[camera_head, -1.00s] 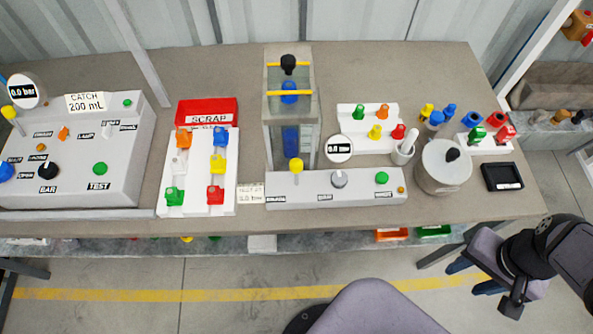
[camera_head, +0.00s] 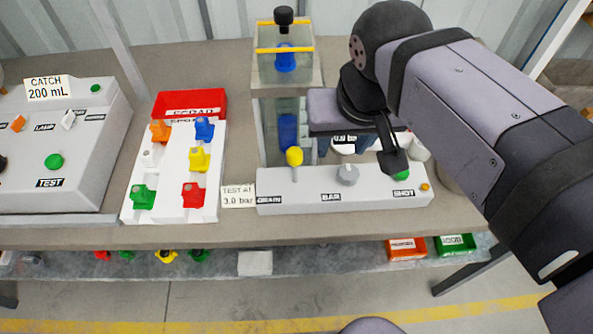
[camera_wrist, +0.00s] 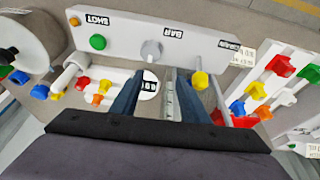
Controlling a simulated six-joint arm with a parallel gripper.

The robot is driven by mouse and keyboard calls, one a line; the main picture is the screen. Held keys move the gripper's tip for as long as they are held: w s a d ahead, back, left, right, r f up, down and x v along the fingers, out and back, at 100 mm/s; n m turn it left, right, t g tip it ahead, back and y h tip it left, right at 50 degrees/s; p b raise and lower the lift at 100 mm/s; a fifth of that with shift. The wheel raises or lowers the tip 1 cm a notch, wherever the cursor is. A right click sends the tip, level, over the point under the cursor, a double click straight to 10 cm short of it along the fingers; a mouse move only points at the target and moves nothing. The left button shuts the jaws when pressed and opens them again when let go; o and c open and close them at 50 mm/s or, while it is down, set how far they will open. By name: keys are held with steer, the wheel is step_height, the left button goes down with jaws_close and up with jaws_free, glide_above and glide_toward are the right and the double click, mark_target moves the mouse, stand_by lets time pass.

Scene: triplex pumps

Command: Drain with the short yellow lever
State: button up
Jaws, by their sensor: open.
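The short yellow lever (camera_head: 294,157) stands upright on the grey panel above the DRAIN label. In the wrist view it (camera_wrist: 199,79) is just right of my right-hand finger, outside the jaws. My gripper (camera_head: 346,147) is open and empty, behind the panel and right of the lever, with its fingers partly hidden. In the wrist view my gripper (camera_wrist: 155,78) has its two fingers spread, pointing towards the panel near the grey BAR knob (camera_wrist: 151,50). The clear tank (camera_head: 284,60) with blue parts stands behind the lever.
A green SHOT button (camera_head: 401,174) and small orange lamp (camera_head: 425,187) are at the panel's right. A white tray (camera_head: 174,210) with coloured parts and a red SCRAP bin (camera_head: 190,103) stand left. My arm covers the right of the table.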

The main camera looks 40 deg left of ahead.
mark_target(295, 153)
steer(key=shift+n+y, duration=0.5)
steer(key=shift+n, duration=0.2)
steer(key=s+a, duration=0.1)
steer(key=s, duration=0.1)
steer(key=s+a+r+b, duration=0.1)
steer(key=s+a, duration=0.2)
steer(key=shift+s+a+r+b, duration=0.25)
steer(key=shift+s+a+b, duration=0.05)
steer(key=shift+s, duration=0.1)
steer(key=shift+b+x, duration=0.35)
steer(key=shift+x, duration=3.35)
jaws_close()
